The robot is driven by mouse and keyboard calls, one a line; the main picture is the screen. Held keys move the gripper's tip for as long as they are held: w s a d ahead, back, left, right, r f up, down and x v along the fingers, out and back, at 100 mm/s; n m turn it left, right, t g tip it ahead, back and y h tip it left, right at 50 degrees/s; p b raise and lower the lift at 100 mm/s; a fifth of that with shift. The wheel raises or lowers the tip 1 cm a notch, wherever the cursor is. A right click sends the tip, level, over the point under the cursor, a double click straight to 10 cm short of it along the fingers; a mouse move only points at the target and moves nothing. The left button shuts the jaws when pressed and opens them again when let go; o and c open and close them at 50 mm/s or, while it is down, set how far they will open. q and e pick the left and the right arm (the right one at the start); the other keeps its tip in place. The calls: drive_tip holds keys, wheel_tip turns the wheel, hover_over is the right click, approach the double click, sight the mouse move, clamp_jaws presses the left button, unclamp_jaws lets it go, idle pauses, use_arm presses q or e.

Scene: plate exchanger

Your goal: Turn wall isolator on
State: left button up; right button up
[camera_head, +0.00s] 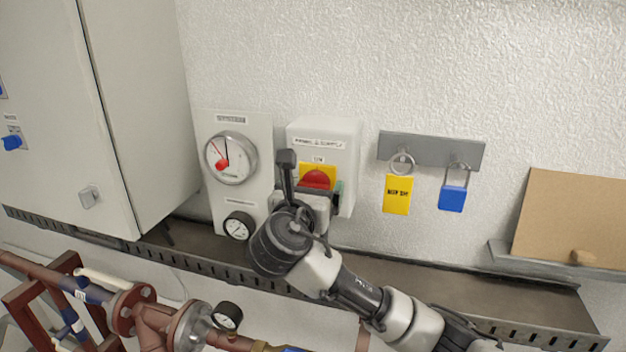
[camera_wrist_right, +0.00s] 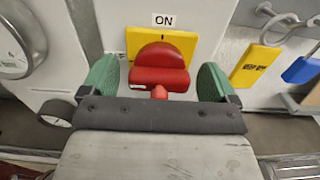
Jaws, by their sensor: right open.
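The wall isolator is a pale box (camera_head: 346,138) on the wall with a yellow plate and a red rotary handle (camera_head: 318,179). In the right wrist view the red handle (camera_wrist_right: 160,65) sits on the yellow plate (camera_wrist_right: 196,42), below a label reading ON. My right gripper (camera_head: 312,190) is in front of the handle. In the wrist view its green fingertips (camera_wrist_right: 158,86) stand apart, one on each side of the handle, with gaps visible. The handle's lower part is partly hidden by the gripper in the head view. My left gripper is out of view.
A gauge panel (camera_head: 262,128) is just left of the isolator. A rail (camera_head: 432,150) to the right holds a yellow tag (camera_head: 397,195) and a blue padlock (camera_head: 453,197). A grey cabinet (camera_head: 150,100) stands left. A dark tray (camera_head: 500,288) and pipework run below.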

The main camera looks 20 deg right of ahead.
drive_tip(key=shift+w+d, duration=0.15)
drive_tip(key=shift+w, duration=0.1)
drive_tip(key=c, duration=0.9)
